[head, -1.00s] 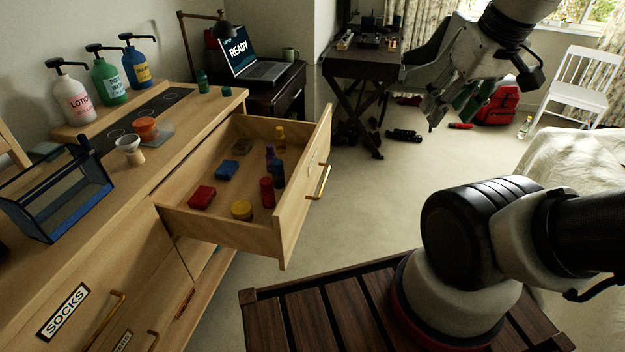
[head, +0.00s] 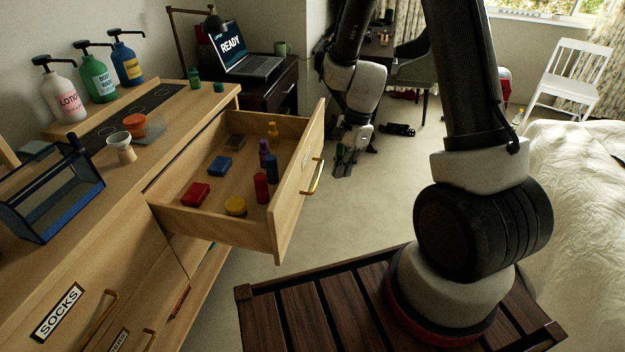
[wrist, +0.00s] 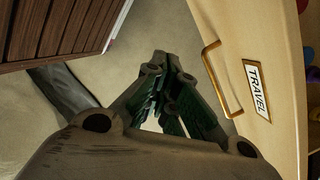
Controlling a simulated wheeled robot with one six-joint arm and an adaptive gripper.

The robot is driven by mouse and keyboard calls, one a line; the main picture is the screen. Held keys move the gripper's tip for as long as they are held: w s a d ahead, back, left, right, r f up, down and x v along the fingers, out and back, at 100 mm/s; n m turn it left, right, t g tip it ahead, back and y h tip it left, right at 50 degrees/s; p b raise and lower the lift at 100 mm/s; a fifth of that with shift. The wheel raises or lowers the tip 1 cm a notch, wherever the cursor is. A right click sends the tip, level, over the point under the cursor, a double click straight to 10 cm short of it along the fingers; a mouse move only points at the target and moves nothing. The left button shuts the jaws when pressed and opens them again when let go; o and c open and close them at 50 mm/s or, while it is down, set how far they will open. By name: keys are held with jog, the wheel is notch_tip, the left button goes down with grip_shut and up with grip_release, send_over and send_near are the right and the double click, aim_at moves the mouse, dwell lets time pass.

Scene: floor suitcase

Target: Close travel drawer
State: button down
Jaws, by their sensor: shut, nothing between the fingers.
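The travel drawer (head: 204,222) is pulled out of the wooden dresser in the head view, holding several small bottles and boxes. Its front carries a brass handle (head: 313,177). In the wrist view the drawer front shows at the right with its TRAVEL label (wrist: 257,89) and the handle (wrist: 221,80). My gripper (head: 343,170) is in front of the drawer face, to the right of the handle in the head view. In the wrist view my gripper (wrist: 172,128) is shut and empty, pointing down beside the handle. I see no clear contact with it.
The dresser top holds pump bottles (head: 97,76), a blue-framed bin (head: 46,190) and a small cup. A slatted dark wood surface (head: 300,312) lies below my arm. A bed (head: 575,200) is at right. Bare floor (head: 300,235) lies before the drawer.

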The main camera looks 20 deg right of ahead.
aim_at(315, 187)
jog(key=w+m+t, duration=0.2)
jog(key=w+m, duration=0.4)
jog(key=m, duration=0.3)
jog(key=x, duration=0.3)
jog(key=w+a+x, duration=0.1)
jog(key=x, duration=0.3)
jog(key=a+x, duration=0.1)
jog(key=x, duration=0.3)
jog(key=shift+w+r, duration=0.25)
jog(key=shift+w+a, duration=0.4)
jog(key=shift+a, duration=0.2)
